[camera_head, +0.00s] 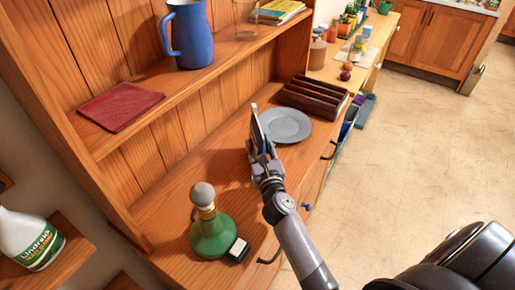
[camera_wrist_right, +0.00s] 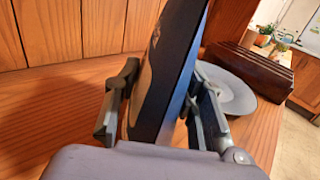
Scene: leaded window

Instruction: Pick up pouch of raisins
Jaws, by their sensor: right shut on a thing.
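A dark, thin, upright pouch (camera_head: 256,124), which looks like the pouch of raisins, is seen nearly edge-on above the wooden hutch counter. In the right wrist view the pouch (camera_wrist_right: 165,70) stands between the two fingers, with a dark face, a pale patch and a bluish edge; its print cannot be read. My right gripper (camera_head: 263,156) is shut on it, with one finger on each side. The right gripper's fingers also show in the right wrist view (camera_wrist_right: 160,112). Whether the pouch's lower edge touches the counter is hidden. My left gripper is in neither view.
A grey plate (camera_head: 288,125) lies just right of the pouch, before a dark wooden rack (camera_head: 314,98). A green bottle (camera_head: 210,232) and a small black-and-white box (camera_head: 239,250) stand nearer. A blue pitcher (camera_head: 190,38) and red cloth (camera_head: 120,107) sit on the shelf above.

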